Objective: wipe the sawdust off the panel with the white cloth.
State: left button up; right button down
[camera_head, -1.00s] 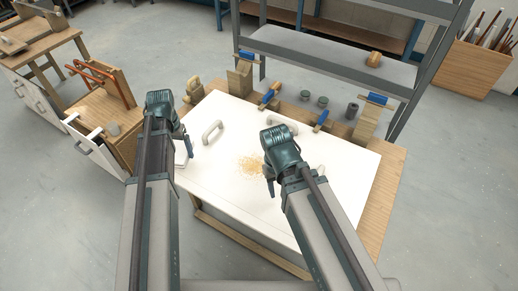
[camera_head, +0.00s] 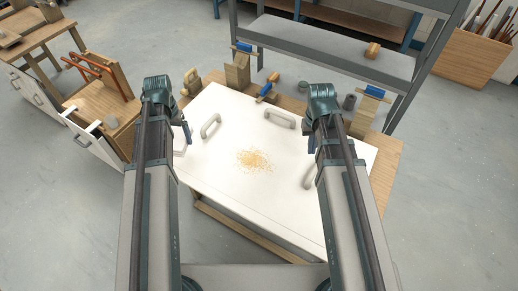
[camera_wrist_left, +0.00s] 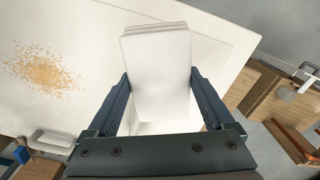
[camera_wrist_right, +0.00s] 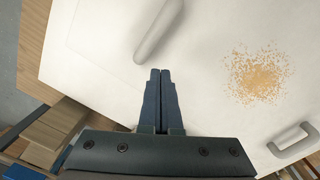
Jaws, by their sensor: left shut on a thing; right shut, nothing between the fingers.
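The white panel (camera_head: 222,165) lies on the bench with a patch of tan sawdust (camera_head: 254,160) near its middle. The sawdust also shows in the left wrist view (camera_wrist_left: 42,68) and the right wrist view (camera_wrist_right: 258,75). My left gripper (camera_head: 187,135) is over the panel's left edge. In the left wrist view it is shut on the folded white cloth (camera_wrist_left: 157,70), left of which the sawdust lies. My right gripper (camera_wrist_right: 160,72) is shut and empty, beside a white handle (camera_wrist_right: 155,35) at the panel's right; I cannot tell whether they touch.
More white handles stand on the panel, at its left (camera_head: 210,126) and back (camera_head: 280,118). Blue-handled clamps (camera_head: 268,86) and wooden blocks line the back edge. A grey shelf (camera_head: 330,50) stands behind. A wooden cabinet (camera_head: 105,115) is at the left.

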pick_arm(q)
notch_tip(320, 180, up, 2)
jog(key=shift+r+p, duration=0.15)
jog(key=shift+p, duration=0.7)
pick_arm(e)
jog(key=w+d+r+m, duration=0.25)
jog(key=w+d, duration=0.25)
jog(key=d, duration=0.7)
pick_arm(q)
jog(key=shift+r+p, duration=0.85)
jog(key=shift+p, duration=0.05)
pick_arm(e)
jog(key=r+m, duration=0.1)
jog(key=m, duration=0.3)
send_over(374, 151)
jog(key=shift+r+n+y, duration=0.2)
jog(key=shift+n+y, duration=0.05)
jog(key=shift+y, duration=0.05)
pick_arm(q)
jog(key=shift+f, duration=0.1)
pick_arm(e)
jog(key=shift+s+f, duration=0.1)
pick_arm(q)
notch_tip(374, 151, down, 5)
jog(key=b, duration=0.5)
pick_arm(e)
notch_tip(374, 151, down, 5)
jog(key=shift+r, duration=0.1)
